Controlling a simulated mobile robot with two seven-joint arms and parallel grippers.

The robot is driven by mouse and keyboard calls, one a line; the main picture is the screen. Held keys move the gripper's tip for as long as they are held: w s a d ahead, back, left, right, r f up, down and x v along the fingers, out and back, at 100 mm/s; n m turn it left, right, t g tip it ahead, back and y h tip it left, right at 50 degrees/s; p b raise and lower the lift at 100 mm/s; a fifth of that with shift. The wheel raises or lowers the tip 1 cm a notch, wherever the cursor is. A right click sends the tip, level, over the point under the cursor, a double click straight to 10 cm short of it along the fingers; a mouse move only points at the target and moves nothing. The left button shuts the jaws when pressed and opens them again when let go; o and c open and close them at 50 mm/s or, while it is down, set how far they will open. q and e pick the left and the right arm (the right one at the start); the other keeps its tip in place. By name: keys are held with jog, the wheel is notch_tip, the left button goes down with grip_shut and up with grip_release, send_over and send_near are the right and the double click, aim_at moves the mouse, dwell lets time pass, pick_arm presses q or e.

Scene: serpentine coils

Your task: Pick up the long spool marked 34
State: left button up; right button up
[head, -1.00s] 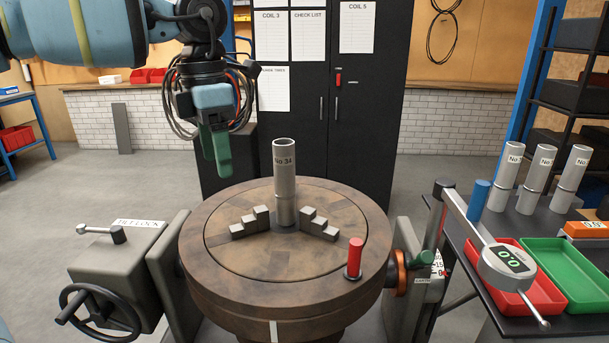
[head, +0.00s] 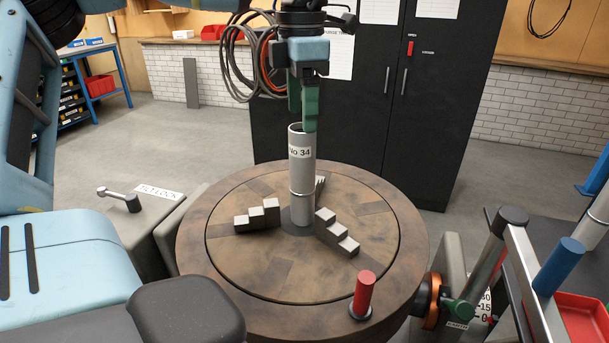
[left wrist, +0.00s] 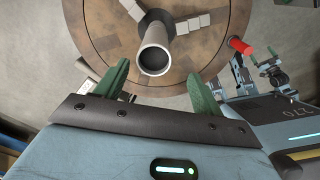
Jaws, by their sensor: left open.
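The long grey spool (head: 302,180), marked "No 34", stands upright at the middle of the round brown turntable (head: 265,270). My left gripper (head: 304,122) is open, its green fingers pointing down at the spool's top rim in the head view. In the left wrist view the spool's open top (left wrist: 154,60) lies just ahead of the gap between the two green fingers (left wrist: 160,85), with nothing between them. Whether a finger touches the rim I cannot tell.
Stepped grey jaw blocks (head: 258,215) sit around the spool's foot on the turntable. A red peg (head: 363,295) stands near its front edge. A lever arm and blue handle (head: 558,265) are at the right. A black cabinet (head: 440,90) stands behind.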

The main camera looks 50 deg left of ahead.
aim_at(302, 139)
pick_arm(q)
jog(key=shift+w+a+f+p, duration=0.1)
jog(key=shift+w+f+p, duration=0.05)
jog(key=shift+f, duration=1)
jog(key=shift+w+a+f+p, duration=0.1)
jog(key=shift+a+f+p, duration=0.05)
jog(key=shift+f, duration=0.95)
jog(key=shift+w+a+f+p, duration=0.1)
jog(key=shift+w+f+p, duration=0.05)
jog(key=shift+f, duration=1)
jog(key=shift+c, duration=0.2)
grip_shut()
jog(key=shift+r, duration=0.1)
